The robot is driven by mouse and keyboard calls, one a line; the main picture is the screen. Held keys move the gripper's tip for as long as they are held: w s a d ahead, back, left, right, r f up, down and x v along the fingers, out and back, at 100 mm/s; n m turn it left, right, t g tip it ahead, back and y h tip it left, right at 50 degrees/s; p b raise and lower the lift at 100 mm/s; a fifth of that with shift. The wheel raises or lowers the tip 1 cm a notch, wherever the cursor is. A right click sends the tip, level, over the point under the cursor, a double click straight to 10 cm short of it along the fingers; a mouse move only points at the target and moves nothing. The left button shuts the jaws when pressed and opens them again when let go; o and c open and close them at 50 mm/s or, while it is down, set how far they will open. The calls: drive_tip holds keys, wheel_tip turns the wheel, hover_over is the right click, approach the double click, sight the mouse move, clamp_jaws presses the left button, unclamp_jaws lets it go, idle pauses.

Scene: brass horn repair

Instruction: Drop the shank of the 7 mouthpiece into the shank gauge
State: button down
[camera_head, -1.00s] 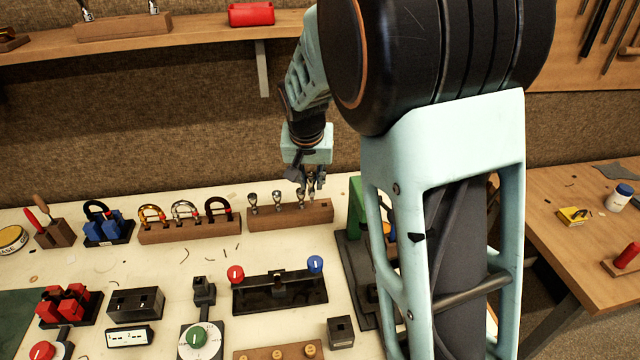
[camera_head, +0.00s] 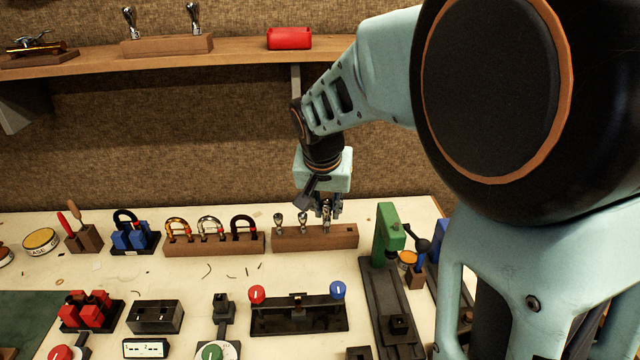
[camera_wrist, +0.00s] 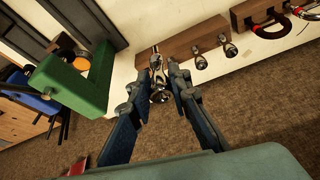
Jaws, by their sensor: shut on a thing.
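A wooden rack (camera_head: 345,238) at the back of the bench holds small silver mouthpieces in a row. My gripper (camera_head: 326,214) points down at its right-hand mouthpiece. In the wrist view my gripper (camera_wrist: 156,84) is shut on this silver mouthpiece (camera_wrist: 158,94), cup toward the camera. Its shank end is at the rack, and I cannot tell whether it is still seated. Two other mouthpieces (camera_head: 278,222) (camera_head: 303,222) stand to the left. No number is readable on any of them. I cannot tell which bench fixture is the shank gauge.
A green press (camera_head: 388,235) stands close to the right of the rack. A rack of horseshoe-shaped tubes (camera_head: 215,243) is to the left. In front are a black fixture with red and blue knobs (camera_head: 298,315) and a black box (camera_head: 155,317). A shelf (camera_head: 240,50) runs above.

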drive_tip(key=shift+r+p, duration=1.3)
drive_tip(key=shift+r, duration=0.85)
